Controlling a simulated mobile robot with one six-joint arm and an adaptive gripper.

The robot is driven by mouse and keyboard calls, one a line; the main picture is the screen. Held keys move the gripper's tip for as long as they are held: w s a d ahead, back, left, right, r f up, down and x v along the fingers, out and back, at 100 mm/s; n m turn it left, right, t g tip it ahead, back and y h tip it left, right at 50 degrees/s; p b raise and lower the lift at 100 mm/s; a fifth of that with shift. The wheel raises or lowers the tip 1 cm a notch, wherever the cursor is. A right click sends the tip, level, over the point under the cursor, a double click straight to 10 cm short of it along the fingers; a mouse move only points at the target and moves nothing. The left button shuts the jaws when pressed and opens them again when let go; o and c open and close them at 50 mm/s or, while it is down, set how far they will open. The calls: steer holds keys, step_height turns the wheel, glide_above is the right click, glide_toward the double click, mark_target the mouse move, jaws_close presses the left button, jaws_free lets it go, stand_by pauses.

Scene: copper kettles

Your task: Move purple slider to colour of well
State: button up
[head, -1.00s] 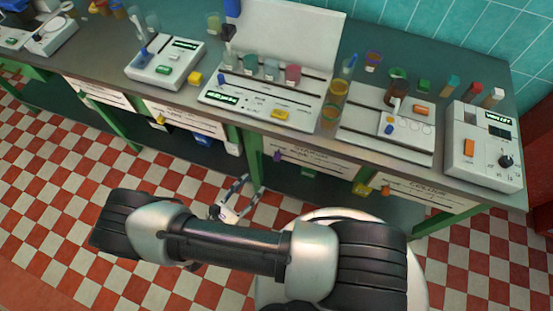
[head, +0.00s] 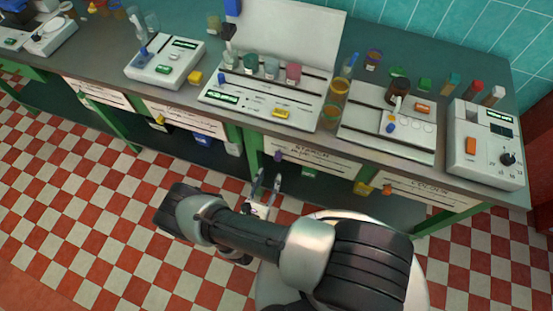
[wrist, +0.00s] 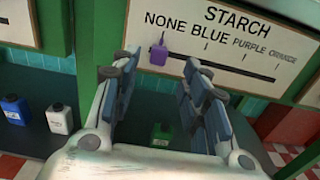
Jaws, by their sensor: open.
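The purple slider (wrist: 158,52) sits at the left end of the line on the white STARCH panel (wrist: 225,18), under the word NONE. BLUE, PURPLE and ORANGE are marked further right. The slider (head: 278,156) also shows in the head view on the bench front. My gripper (wrist: 160,68) is open and empty; in the wrist view the slider appears between its fingertips, but the remaining distance is unclear. In the head view my gripper (head: 267,181) is below the panel. A white plate with small round wells (head: 414,126) lies on the bench; one well looks orange-yellow, others pale.
An orange slider (head: 387,189) is on the panel to the right. A green bottle (wrist: 162,137) stands under the bench. A blue bottle (wrist: 14,109) and a white bottle (wrist: 60,118) stand at left. Green bench legs flank the STARCH panel.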

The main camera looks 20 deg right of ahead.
mark_target(277, 158)
steer(key=b+x, duration=0.1)
steer(key=x, duration=0.8)
steer(key=shift+s+a, duration=0.1)
jaws_close()
stand_by(0.5)
